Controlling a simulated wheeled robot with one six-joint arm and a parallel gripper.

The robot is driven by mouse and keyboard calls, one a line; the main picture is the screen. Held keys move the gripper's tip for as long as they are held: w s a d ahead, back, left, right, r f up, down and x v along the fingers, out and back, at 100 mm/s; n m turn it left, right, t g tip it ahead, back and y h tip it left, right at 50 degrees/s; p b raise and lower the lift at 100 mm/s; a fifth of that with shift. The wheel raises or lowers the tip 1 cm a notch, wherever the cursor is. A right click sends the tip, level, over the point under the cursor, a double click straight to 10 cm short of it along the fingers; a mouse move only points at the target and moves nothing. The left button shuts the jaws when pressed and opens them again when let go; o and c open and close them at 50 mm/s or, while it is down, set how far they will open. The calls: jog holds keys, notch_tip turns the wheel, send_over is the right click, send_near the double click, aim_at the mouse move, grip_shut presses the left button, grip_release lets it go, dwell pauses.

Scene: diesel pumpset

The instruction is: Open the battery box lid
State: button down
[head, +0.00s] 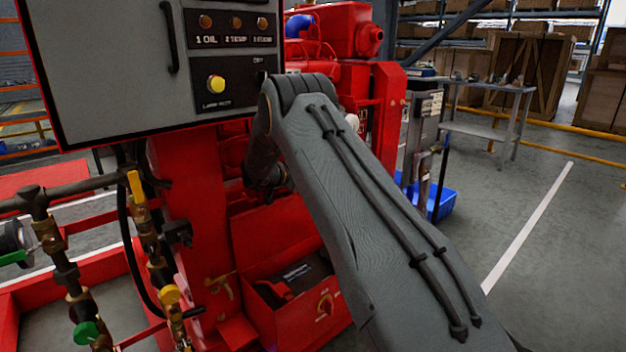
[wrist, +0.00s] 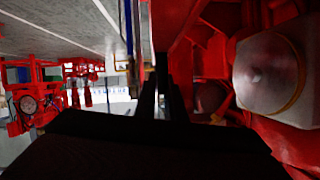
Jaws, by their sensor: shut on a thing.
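The battery box (head: 290,322) is the red box low in the middle of the head view, with a red rotary switch on its front. Its top is open and a dark battery (head: 305,272) shows inside. A red panel that looks like its lid (head: 268,233) stands raised behind the opening. My gripper (head: 268,190) is at the panel's upper edge, partly hidden by my own arm. In the wrist view my dark fingers (wrist: 163,95) are close together at the edge of a red panel. The exact contact is dark and hard to see.
A grey control cabinet (head: 110,70) hangs close to the left of my wrist. Pipes with valves (head: 150,240) stand at the left.

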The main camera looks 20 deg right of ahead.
jog(key=shift+d, duration=0.25)
jog(key=c, duration=2.1)
grip_release()
jog(key=shift+d+f, duration=0.1)
jog(key=shift+d, duration=0.1)
jog(key=shift+a, duration=0.55)
jog(key=v, duration=0.7)
jog(key=shift+a+p, duration=0.25)
jog(key=shift+p, duration=0.1)
jog(key=shift+r, duration=0.2)
